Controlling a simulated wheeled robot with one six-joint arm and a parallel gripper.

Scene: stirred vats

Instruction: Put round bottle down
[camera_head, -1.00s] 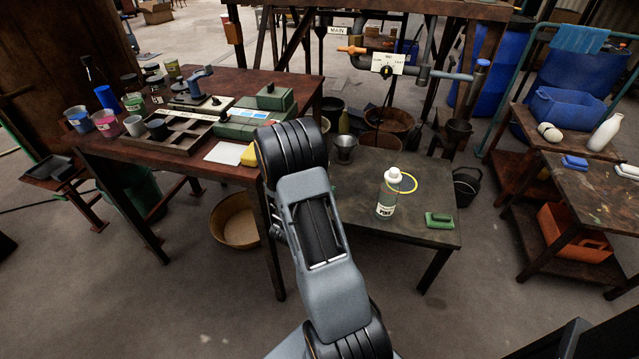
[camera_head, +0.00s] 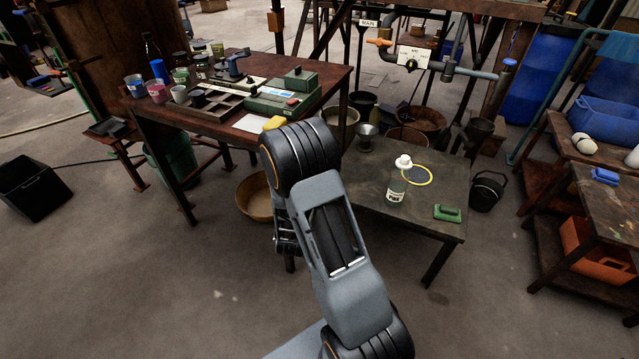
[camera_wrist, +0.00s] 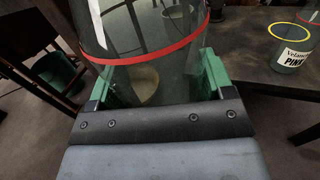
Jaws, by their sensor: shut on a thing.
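The round bottle (camera_wrist: 135,28) is large, clear and grey-tinted, with a red band around it, and fills the upper middle of the wrist view. My gripper (camera_wrist: 163,82) is shut on it, with green pads at its left and right sides. The bottle's top is cut off by the frame. In the head view my arm hides the held bottle, and my gripper's fingertips cannot be made out. Whether the bottle touches any surface cannot be told.
A low dark table (camera_head: 375,201) bears a white-capped bottle (camera_head: 397,184), labelled PINK in the wrist view (camera_wrist: 290,56), a yellow ring (camera_head: 430,178) and a green block (camera_head: 447,213). The crowded brown table (camera_head: 171,115) stands left. A wooden basin (camera_head: 254,198) sits on the floor.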

